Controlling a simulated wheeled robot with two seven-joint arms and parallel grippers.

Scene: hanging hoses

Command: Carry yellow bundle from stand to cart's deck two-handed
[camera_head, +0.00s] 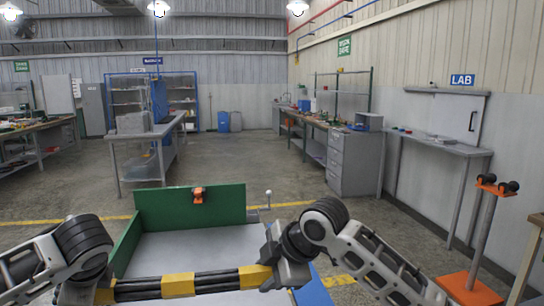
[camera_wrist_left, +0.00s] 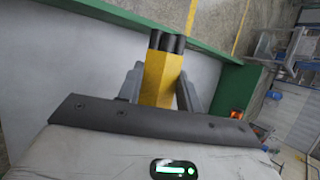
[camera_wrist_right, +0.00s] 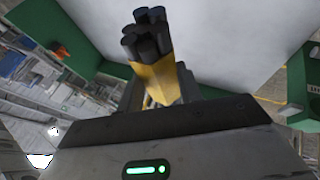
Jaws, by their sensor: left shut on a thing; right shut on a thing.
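The bundle (camera_head: 178,286) is several black hoses with yellow bands. It lies level across the bottom of the head view, over the pale grey deck (camera_head: 190,247) of the cart. My right gripper (camera_head: 275,268) is shut on its right yellow band; the band (camera_wrist_right: 153,78) and black hose ends show between the fingers in the right wrist view. My left gripper (camera_wrist_left: 160,92) is shut on the left yellow band (camera_wrist_left: 160,72). I cannot tell whether the bundle touches the deck. An orange stand (camera_head: 486,215) with black rollers on top is at the right and holds nothing.
The cart has a green far wall (camera_head: 190,207) with an orange clip (camera_head: 198,195) and a green left wall (camera_head: 123,245). A grey wall shelf (camera_head: 440,146) and drawer cabinet (camera_head: 352,162) are at the right. A grey table (camera_head: 140,172) stands beyond. The floor between is clear.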

